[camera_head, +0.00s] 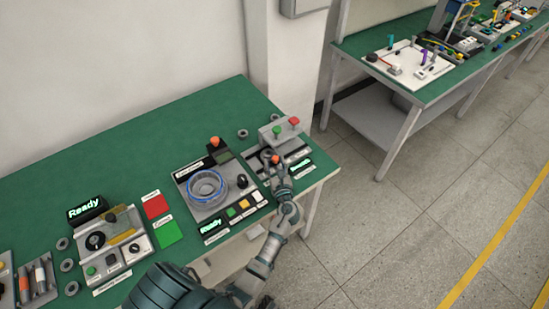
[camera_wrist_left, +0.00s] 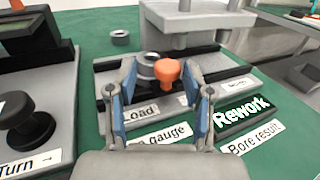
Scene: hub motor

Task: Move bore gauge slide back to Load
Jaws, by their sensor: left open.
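The bore gauge (camera_head: 262,151) stands at the right end of the green table in the head view. Its slide carries an orange knob (camera_wrist_left: 168,74), beside a metal ring (camera_wrist_left: 149,62), near the "Load" label (camera_wrist_left: 139,112). My left gripper (camera_wrist_left: 162,84) is open, its blue-padded fingers on either side of the knob, with gaps visible. In the head view my left gripper (camera_head: 280,174) reaches over the gauge's front and hides part of it. The gauge's display (camera_wrist_left: 241,114) reads "Rework". My right gripper is not in view.
Left of the gauge stands a station with a blue-rimmed ring (camera_head: 207,187) and a black knob (camera_wrist_left: 25,122) labelled "Turn". A grey bridge-like block (camera_wrist_left: 196,16) stands behind the slide. A loose ring (camera_wrist_left: 120,37) lies on the green table (camera_head: 225,104).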

